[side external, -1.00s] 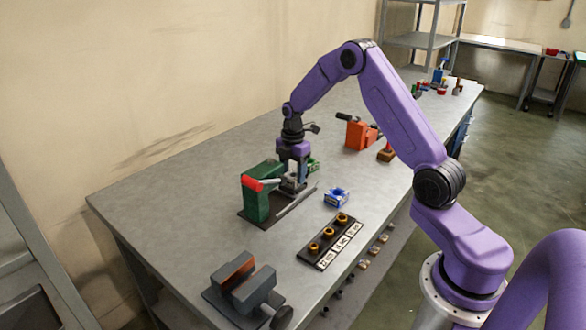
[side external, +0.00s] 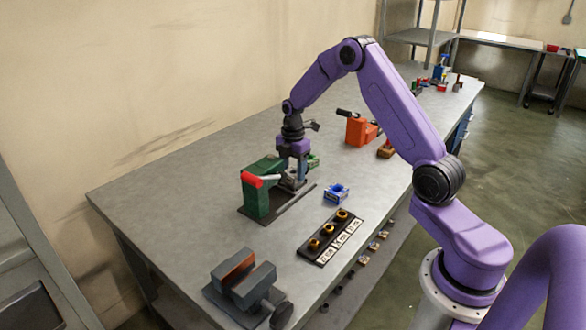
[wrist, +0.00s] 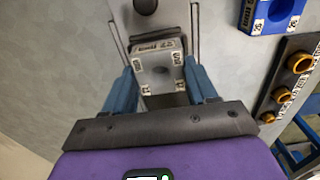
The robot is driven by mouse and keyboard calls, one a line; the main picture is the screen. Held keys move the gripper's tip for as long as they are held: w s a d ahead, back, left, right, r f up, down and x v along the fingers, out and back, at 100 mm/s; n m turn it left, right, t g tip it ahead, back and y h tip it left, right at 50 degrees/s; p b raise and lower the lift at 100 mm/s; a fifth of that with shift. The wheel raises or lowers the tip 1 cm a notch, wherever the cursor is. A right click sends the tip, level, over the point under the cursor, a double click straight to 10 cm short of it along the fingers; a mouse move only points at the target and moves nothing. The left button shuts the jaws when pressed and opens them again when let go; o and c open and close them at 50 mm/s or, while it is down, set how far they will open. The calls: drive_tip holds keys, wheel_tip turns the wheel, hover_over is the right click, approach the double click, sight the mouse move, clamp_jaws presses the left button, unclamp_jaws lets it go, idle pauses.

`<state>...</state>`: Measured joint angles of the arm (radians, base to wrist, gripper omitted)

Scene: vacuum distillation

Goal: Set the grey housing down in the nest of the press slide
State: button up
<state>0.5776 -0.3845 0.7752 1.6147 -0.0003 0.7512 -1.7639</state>
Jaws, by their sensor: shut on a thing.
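The grey housing (wrist: 160,70), a squarish block with white labels and a round dark hole in its face, is between the blue fingers of my gripper (wrist: 161,88) in the wrist view. My gripper (side external: 292,181) is shut on it, beside the green press (side external: 260,193) with the red-ended handle. The press slide (wrist: 118,38) shows as a plate with thin rails on both sides of the housing. The nest is hidden under the housing, and I cannot tell whether the housing touches it.
A blue block (side external: 336,193) stands to the right of the press. A dark board (side external: 322,254) with brass rings and labels lies in front. A grey vise (side external: 241,287) is at the near left. An orange tool (side external: 360,130) stands behind. The left tabletop is clear.

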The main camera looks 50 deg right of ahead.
drive_tip(key=shift+f, duration=0.45)
idle(0.5)
drive_tip(key=o, duration=1.6)
drive_tip(key=shift+r, duration=3.45)
